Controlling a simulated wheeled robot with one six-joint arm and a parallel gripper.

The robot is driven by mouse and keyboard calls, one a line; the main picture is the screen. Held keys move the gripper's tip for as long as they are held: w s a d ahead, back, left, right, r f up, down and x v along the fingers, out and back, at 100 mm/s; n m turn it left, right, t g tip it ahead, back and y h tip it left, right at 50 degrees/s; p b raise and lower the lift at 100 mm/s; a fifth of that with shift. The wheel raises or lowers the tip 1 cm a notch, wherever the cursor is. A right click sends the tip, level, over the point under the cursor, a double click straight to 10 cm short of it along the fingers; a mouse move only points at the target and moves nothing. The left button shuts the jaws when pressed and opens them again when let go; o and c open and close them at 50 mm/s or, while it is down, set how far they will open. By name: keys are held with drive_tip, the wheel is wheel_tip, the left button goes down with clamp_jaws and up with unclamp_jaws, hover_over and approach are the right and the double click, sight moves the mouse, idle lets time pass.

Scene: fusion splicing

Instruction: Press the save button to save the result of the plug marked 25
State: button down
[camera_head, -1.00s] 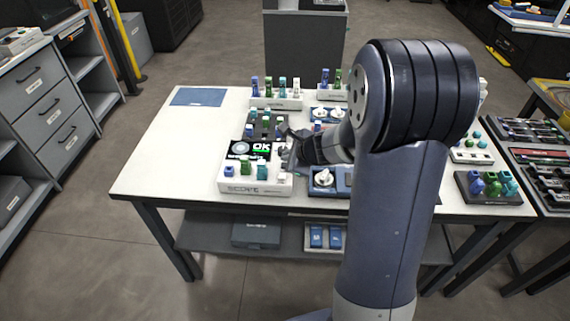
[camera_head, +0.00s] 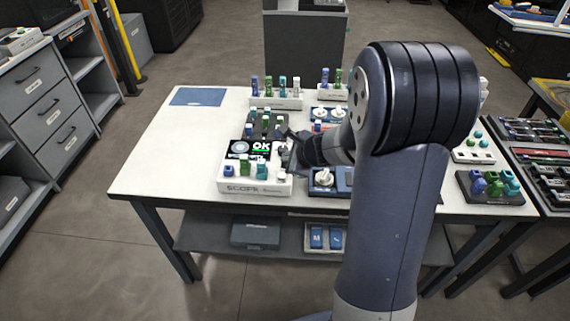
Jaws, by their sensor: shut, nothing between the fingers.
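The white scope box (camera_head: 254,188) stands near the front left of the white table. Its dark screen (camera_head: 250,149) shows "OK" with a green line under it. A blue, a green and a teal plug or knob stand in its front face, with the green one (camera_head: 245,166) in the middle. A white button-like piece (camera_head: 282,175) is at the box's right end. My gripper (camera_head: 291,152) is shut and empty, with its tips at the box's right end, just above that piece. Contact cannot be told. The number 25 is too small to read, and no save label is legible.
Behind the box are a dark rack of plugs (camera_head: 268,124) and white holders (camera_head: 276,102) with coloured plugs. A blue-grey unit with a white knob (camera_head: 323,178) stands to the right. A blue mat (camera_head: 198,96) lies at the back left; the table's left side is clear.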

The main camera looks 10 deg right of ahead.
drive_tip(key=shift+f+b, duration=0.5)
drive_tip(key=shift+b, duration=0.05)
idle(0.4)
drive_tip(key=shift+r, duration=0.15)
drive_tip(key=shift+r+p, duration=0.8)
wheel_tip(320, 180, up, 5)
drive_tip(key=p, duration=0.4)
drive_tip(key=shift+r+p, duration=0.1)
drive_tip(key=shift+p, duration=0.2)
idle(0.6)
